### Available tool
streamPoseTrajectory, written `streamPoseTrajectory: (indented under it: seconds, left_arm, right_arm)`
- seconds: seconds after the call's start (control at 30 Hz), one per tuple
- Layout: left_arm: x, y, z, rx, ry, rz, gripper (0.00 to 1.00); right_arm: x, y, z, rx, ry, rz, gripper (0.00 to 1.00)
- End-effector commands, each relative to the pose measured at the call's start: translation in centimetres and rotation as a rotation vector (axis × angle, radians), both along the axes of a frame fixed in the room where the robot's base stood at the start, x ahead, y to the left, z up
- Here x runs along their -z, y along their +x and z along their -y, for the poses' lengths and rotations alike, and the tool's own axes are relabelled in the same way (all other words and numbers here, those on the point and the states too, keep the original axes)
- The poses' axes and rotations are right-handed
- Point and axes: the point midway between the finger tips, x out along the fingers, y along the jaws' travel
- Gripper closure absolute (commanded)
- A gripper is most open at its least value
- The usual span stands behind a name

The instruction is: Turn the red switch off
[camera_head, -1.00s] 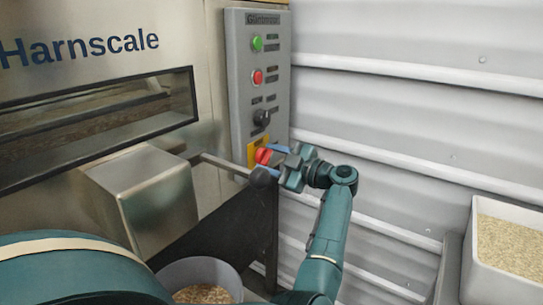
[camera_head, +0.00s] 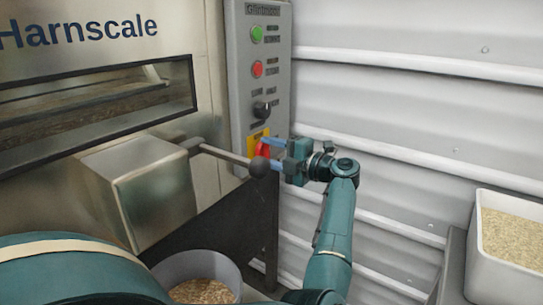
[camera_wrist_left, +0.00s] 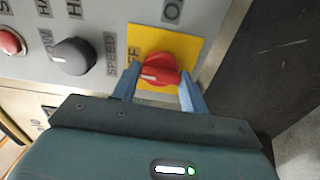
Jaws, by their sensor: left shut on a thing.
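The red switch (camera_head: 263,149) is on a yellow plate low on the grey control panel. It also shows in the left wrist view (camera_wrist_left: 160,70), with a white mark toward the left end of its handle, near partly hidden letters "FF". My left gripper (camera_head: 275,153) comes from the right and is shut on the red switch. In the left wrist view the blue fingers (camera_wrist_left: 161,88) stand on both sides of the knob. My right gripper is not in view.
A lever with a dark ball (camera_head: 258,167) crosses just in front of the left fingers. A green button (camera_head: 257,34), a red button (camera_head: 257,69) and a black knob (camera_head: 262,109) sit above the switch. A bucket (camera_head: 172,268) and a white grain bin (camera_head: 507,265) stand lower.

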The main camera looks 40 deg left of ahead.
Motion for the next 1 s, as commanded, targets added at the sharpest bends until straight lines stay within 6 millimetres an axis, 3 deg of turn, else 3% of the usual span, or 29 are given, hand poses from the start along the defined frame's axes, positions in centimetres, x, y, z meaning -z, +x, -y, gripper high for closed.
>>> streamPoseTrajectory:
  seconds: [0.63,0.67,0.9,1.0]
  left_arm:
    - [0.10,0.02,0.08,0.001,0.003,0.054,0.79]
    - [0.10,0.02,0.08,0.001,0.003,0.054,0.55]
    - [0.06,0.01,0.04,0.000,0.005,0.053,0.36]
    - [0.04,0.01,0.03,0.000,0.005,0.053,0.34]
  right_arm:
    - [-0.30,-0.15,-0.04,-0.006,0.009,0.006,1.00]
    - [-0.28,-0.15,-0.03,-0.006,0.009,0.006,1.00]
    - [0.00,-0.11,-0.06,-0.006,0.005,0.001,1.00]
    - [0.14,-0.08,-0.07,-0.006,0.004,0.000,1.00]
